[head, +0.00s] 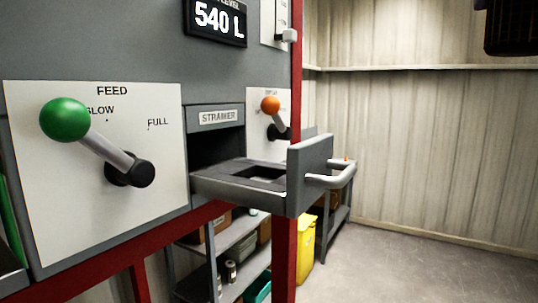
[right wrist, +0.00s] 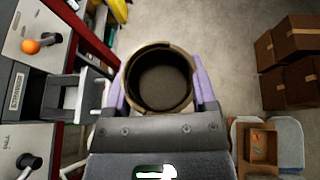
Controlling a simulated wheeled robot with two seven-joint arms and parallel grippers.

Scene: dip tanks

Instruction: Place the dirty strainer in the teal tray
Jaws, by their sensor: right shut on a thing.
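The dirty strainer (right wrist: 160,80) is a round, dark cup with a tan-brown rim, seen from above in the right wrist view. My right gripper (right wrist: 161,88) is shut on it, with one purple finger on each side. Neither the strainer nor this gripper shows in the head view. A teal tray (head: 258,292) is partly visible at the bottom of the head view, low on a shelf; the red post and the frame edge hide much of it. My left gripper is in neither view.
The strainer drawer (head: 213,184) is pulled out, with an empty opening in it; it also shows in the right wrist view (right wrist: 60,97). The green-knobbed feed lever (head: 64,119) sticks out at left. A yellow container (head: 305,250) stands behind the red post (head: 284,255). Floor at right is clear.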

